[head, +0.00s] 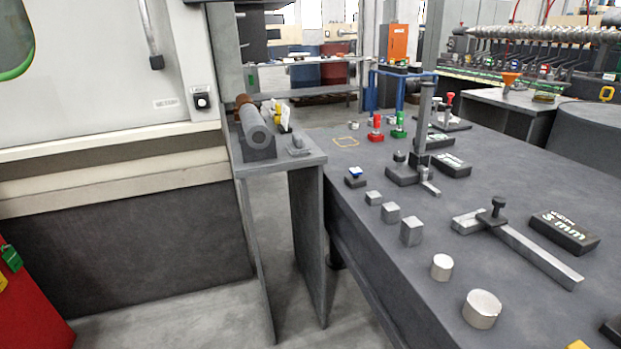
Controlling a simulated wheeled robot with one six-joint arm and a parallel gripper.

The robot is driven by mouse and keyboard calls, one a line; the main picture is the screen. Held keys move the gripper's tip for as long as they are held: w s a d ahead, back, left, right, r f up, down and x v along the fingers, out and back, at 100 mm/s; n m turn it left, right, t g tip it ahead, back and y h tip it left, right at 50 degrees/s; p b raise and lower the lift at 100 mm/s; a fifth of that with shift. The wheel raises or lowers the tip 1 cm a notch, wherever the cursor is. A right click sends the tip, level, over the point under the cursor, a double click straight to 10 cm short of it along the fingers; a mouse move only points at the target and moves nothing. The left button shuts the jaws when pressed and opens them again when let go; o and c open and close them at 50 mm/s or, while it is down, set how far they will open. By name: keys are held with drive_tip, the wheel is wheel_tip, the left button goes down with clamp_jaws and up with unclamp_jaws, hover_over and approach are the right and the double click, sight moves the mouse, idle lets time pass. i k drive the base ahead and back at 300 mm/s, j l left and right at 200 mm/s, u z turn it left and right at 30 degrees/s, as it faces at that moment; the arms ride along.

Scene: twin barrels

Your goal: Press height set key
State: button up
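A small black block with a blue top (355,177) sits near the left edge of the dark workbench; it looks like a key, but I cannot read any label on it. Just right of it stands a height gauge (424,135) with an upright dark column on a dark base. A black box with white marks (452,165) lies right of the gauge, and another dark box (438,140) lies behind it. I cannot tell for certain which part is the height set key. My gripper is not in view.
The workbench (370,250) holds several metal blocks (411,231), metal cylinders (482,309), a caliper-like bar (520,245) and a black "mm" box (565,232). Red (376,130) and green (398,127) pieces stand farther back. A small stand (290,160) and white machine (100,90) are left; floor shows between.

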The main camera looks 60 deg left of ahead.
sight(355, 172)
drive_tip(key=u, duration=1.35)
